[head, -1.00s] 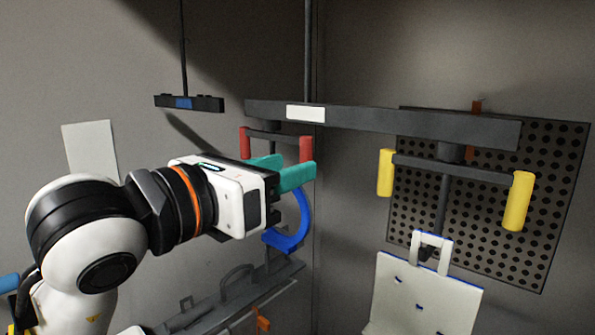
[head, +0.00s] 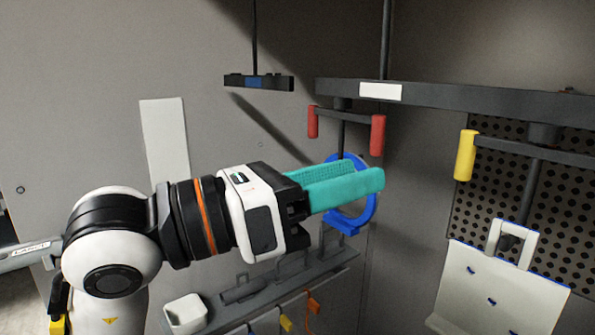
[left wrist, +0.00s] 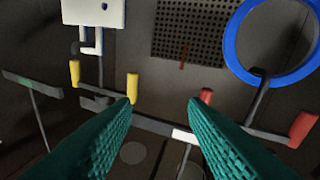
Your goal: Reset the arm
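My left gripper (head: 345,180) reaches in from the left in the head view, with teal ribbed fingers. In the left wrist view its two fingers (left wrist: 160,98) stand wide apart with nothing between them. In the head view the fingers overlap a blue ring (head: 352,215) behind them, which hangs below the bar with red handles (head: 378,136). The ring also shows at the upper right of the left wrist view (left wrist: 229,50), clear of the fingers. My right gripper is in neither view.
A dark overhead beam (head: 450,97) with a white label spans the upper right. A yellow-handled hanger (head: 465,156) carries a white panel (head: 500,295) before a perforated plate (head: 490,215). A grey rail (head: 270,290) with a white cup (head: 185,313) and hooks runs below my left gripper.

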